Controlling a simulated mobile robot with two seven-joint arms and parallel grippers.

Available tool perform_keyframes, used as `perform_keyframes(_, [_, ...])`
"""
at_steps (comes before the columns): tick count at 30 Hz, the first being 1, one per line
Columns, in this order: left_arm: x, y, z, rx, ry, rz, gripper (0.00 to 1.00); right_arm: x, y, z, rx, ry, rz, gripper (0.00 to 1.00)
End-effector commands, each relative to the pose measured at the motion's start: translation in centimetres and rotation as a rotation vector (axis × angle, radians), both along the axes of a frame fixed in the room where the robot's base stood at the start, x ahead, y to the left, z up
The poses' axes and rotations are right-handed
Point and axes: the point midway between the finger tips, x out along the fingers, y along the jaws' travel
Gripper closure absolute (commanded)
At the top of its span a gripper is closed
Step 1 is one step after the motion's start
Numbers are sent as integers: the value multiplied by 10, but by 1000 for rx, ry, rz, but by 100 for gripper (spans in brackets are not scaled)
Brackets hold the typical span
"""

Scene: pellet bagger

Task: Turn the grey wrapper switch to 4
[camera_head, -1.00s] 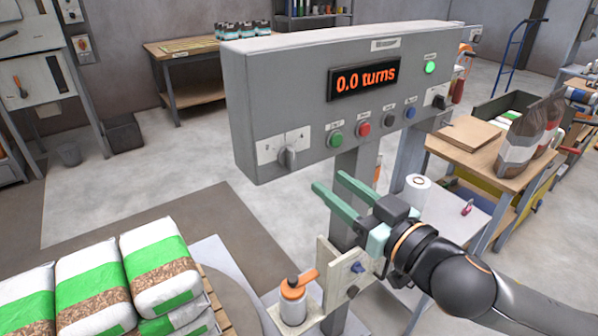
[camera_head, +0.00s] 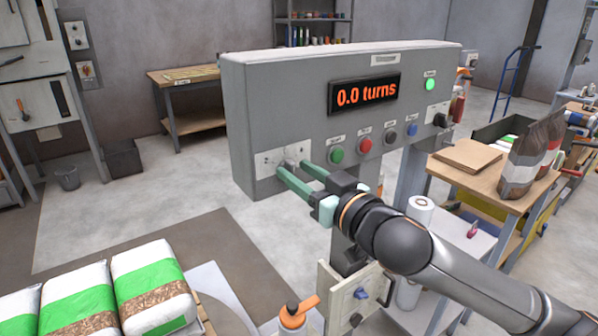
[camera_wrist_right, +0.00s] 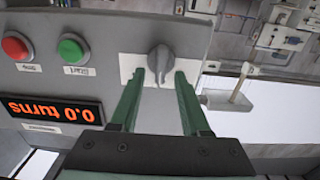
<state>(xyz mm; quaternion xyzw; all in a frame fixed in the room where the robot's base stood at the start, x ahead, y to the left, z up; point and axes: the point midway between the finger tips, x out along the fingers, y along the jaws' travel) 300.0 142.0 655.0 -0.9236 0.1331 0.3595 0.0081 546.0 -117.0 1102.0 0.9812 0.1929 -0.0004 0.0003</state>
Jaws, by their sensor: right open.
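The grey wrapper switch (camera_head: 289,164) is a rotary knob on a white plate at the lower left of the grey control panel (camera_head: 262,100). My right gripper (camera_head: 292,174) is open, its two green fingers pointing at the switch and partly covering it in the head view. In the right wrist view, which shows the panel upside down, the grey switch (camera_wrist_right: 159,62) lies between and just beyond the open fingertips (camera_wrist_right: 160,80). No contact is clear. The markings on the plate are too small to read. My left gripper is not in view.
The panel display (camera_head: 364,94) reads 0.0 turns, with a lit green lamp (camera_head: 430,85). A green button (camera_head: 337,155) and a red button (camera_head: 365,146) sit right of the switch. Filled bags (camera_head: 150,285) lie lower left. An orange-topped bottle (camera_head: 297,314) stands below.

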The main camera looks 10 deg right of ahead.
Motion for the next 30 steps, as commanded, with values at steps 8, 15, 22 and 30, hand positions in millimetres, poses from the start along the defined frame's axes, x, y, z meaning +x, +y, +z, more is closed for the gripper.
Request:
perform_keyframes(8, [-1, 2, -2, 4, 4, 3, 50, 3, 2, 0, 0, -1, 1, 54])
perform_keyframes(15, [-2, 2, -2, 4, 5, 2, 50, 3, 1, 0, 0, -1, 0, 73])
perform_keyframes(22, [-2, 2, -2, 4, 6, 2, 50, 3, 1, 0, 0, 0, 0, 99])
perform_keyframes(30, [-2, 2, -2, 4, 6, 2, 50, 3, 1, 0, 0, 0, 0, 100])
